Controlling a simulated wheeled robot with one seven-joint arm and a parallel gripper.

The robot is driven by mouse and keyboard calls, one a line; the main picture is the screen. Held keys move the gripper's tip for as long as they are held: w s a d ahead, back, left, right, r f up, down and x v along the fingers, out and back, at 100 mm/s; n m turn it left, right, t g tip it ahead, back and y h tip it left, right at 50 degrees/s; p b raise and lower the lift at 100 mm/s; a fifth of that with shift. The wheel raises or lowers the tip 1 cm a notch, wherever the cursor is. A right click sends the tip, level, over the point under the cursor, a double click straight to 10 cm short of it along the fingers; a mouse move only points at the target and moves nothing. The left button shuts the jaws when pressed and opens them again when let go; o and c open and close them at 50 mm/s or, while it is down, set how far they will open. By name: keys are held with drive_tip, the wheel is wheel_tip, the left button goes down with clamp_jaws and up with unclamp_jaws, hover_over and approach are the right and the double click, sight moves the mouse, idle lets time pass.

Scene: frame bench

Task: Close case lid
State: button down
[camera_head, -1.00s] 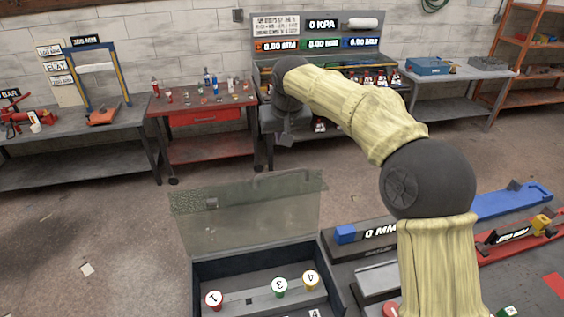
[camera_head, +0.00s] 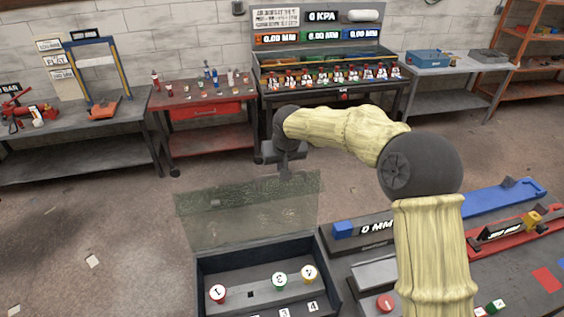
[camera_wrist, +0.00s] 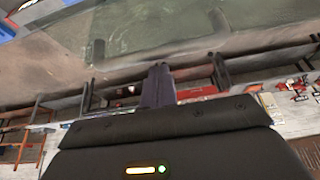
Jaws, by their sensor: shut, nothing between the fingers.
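The case (camera_head: 334,281) stands at the front of the bench in the head view, its inside showing numbered red, green and yellow round pieces. Its translucent greenish lid (camera_head: 235,215) is raised, standing up from the back edge. My gripper (camera_head: 286,175) is shut and empty, pointing down by the upper right part of the lid. Whether it touches the lid cannot be told. In the wrist view, my shut fingers (camera_wrist: 157,68) show at the middle, and the glassy lid (camera_wrist: 170,28) lies across the top.
A blue tool (camera_head: 490,201) and a red tool (camera_head: 515,235) lie on the bench right of the case. A red button (camera_head: 385,303) is near the case's right side. Workbenches line the back wall, with open floor between.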

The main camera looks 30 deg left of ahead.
drive_tip(key=shift+s+d, duration=0.25)
drive_tip(key=shift+s, duration=0.05)
drive_tip(key=shift+f, duration=0.1)
